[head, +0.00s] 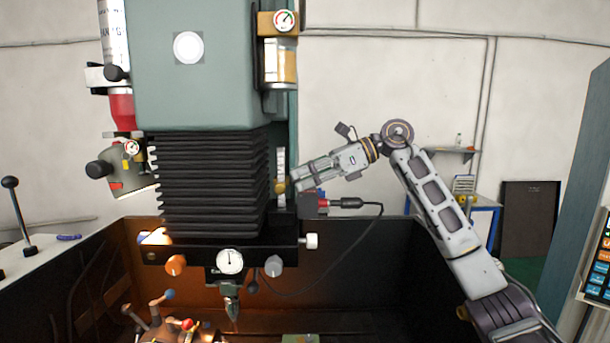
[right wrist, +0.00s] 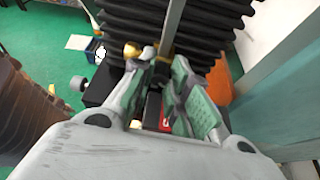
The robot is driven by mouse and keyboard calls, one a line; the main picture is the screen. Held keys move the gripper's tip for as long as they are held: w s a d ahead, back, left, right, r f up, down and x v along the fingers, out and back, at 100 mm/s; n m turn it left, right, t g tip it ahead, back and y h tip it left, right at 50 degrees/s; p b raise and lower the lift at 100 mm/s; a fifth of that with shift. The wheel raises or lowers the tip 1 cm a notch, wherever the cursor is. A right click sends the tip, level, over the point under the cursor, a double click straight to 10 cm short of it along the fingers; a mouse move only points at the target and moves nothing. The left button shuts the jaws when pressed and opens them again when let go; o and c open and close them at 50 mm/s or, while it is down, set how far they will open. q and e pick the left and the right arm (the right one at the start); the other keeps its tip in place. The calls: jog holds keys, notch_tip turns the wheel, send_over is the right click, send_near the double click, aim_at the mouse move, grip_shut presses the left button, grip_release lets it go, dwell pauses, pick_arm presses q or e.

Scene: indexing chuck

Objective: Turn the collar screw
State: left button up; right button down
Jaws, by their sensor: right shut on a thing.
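The collar screw appears to be the small brass piece (head: 280,187) low on the scale rod, to the right of the black bellows in the head view. My right gripper (head: 293,184) reaches it from the right, its fingertips at the brass piece. In the right wrist view the fingers (right wrist: 163,68) are close together just below the scale rod (right wrist: 174,22), shut on the screw. The fingers hide most of the grip. A brass knob (right wrist: 132,49) shows beside the left finger's tip. My left gripper is not in view.
The black bellows (head: 208,185) are close left of the gripper. A red connector (head: 322,202) with a black cable hangs just below it.

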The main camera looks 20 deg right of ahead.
jog(key=shift+w+r+m+g+p, duration=0.15)
jog(key=shift+m+g+p, duration=0.45)
jog(key=shift+m+p, duration=0.55)
jog(key=shift+w+d+m+g+y+p, duration=0.1)
jog(key=shift+w+m+g+y+p, duration=0.05)
jog(key=shift+m+g+y+p, duration=0.6)
jog(key=m+g, duration=0.1)
jog(key=m, duration=0.1)
jog(key=m+y, duration=0.1)
jog(key=m, duration=0.1)
jog(key=shift+w+f+g, duration=0.15)
jog(key=shift+f+g, duration=0.2)
jog(key=shift+f, duration=0.05)
jog(key=m, duration=0.1)
jog(key=m+y, duration=0.1)
jog(key=m, duration=0.1)
jog(key=m+y, duration=0.1)
jog(key=m, duration=0.1)
jog(key=shift+f+g, duration=0.25)
jog(key=shift+g, duration=0.05)
jog(key=c, duration=1.3)
grip_release()
jog(key=shift+c, duration=0.2)
jog(key=shift+f, duration=0.1)
jog(key=shift+f, duration=0.15)
